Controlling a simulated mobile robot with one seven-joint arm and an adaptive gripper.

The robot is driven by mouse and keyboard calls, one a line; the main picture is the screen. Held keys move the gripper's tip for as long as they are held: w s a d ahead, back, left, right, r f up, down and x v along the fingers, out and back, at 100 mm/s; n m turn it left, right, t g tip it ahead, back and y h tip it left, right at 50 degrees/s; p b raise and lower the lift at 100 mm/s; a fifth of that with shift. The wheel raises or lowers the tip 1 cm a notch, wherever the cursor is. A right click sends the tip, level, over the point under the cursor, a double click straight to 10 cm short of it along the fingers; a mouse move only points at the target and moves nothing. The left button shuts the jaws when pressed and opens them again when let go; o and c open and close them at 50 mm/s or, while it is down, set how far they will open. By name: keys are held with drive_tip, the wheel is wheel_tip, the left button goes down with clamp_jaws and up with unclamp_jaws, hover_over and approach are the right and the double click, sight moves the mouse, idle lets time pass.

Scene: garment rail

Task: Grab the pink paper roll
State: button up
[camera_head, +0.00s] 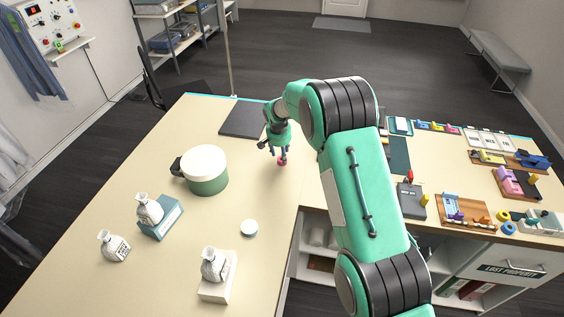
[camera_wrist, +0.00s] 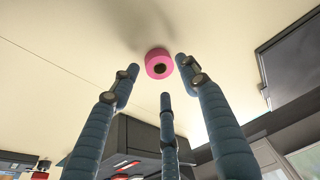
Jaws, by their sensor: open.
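The pink paper roll (camera_wrist: 158,64) is on the cream table (camera_head: 165,130), with its dark core hole showing in the wrist view. In the head view the pink roll (camera_head: 282,161) is a small spot just under my gripper (camera_head: 277,155). In the wrist view my gripper (camera_wrist: 160,85) has its three fingers spread apart, with the roll beyond the fingertips, between the two upper ones. No finger clearly touches the roll. The gripper is open and empty.
A green pot with a white lid (camera_head: 205,170) stands left of my gripper. A dark flat panel (camera_head: 243,119) lies behind it. Trays of small parts (camera_head: 465,211) fill the right side.

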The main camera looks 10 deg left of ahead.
drive_tip(key=shift+x, duration=2)
drive_tip(key=c, duration=0.8)
